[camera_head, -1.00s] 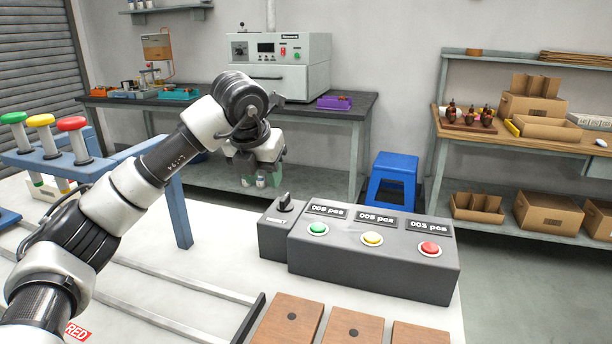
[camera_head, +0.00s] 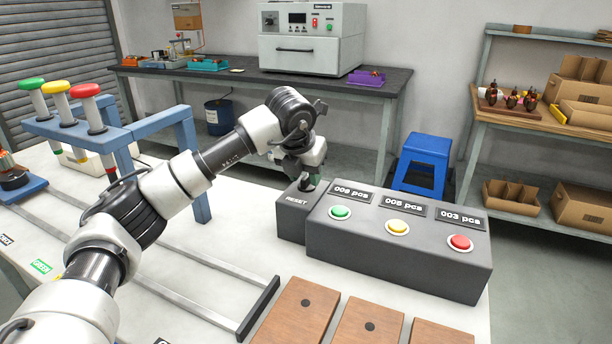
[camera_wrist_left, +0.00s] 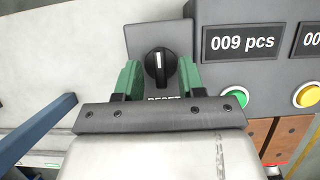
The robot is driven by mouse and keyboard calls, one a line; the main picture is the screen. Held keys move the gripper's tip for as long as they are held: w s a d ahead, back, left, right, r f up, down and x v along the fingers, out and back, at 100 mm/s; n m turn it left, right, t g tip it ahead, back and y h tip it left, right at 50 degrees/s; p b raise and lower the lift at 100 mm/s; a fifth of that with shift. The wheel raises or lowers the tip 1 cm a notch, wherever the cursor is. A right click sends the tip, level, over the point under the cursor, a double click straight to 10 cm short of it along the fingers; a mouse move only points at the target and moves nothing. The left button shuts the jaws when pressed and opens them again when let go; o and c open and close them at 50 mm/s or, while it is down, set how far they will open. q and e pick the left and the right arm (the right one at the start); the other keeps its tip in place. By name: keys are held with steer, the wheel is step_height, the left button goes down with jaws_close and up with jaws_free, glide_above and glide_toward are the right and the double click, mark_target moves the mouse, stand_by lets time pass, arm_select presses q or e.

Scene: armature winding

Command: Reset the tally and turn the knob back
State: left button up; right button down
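The grey reset box (camera_head: 293,222), marked RESET, stands on the white table with a black knob (camera_wrist_left: 158,67) on top. The knob's white line points nearly straight up in the left wrist view. My left gripper (camera_wrist_left: 160,78) is open, with one green finger on each side of the knob and visible gaps. In the head view the gripper (camera_head: 308,178) is down at the knob and partly hides it. The grey counter box (camera_head: 395,255) joins the reset box; its left display (camera_wrist_left: 241,43) reads 009 pcs, the others 005 and 003. My right gripper is out of view.
Green (camera_head: 340,212), yellow (camera_head: 397,227) and red (camera_head: 460,242) buttons sit on the counter box. Wooden blocks (camera_head: 300,310) lie in front of it. A blue frame (camera_head: 190,150) with coloured-capped posts stands left, beside metal rails (camera_head: 190,295).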

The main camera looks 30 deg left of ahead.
arm_select(q)
steer(key=shift+w+f, duration=0.15)
steer(key=shift+f, duration=0.15)
jaws_close()
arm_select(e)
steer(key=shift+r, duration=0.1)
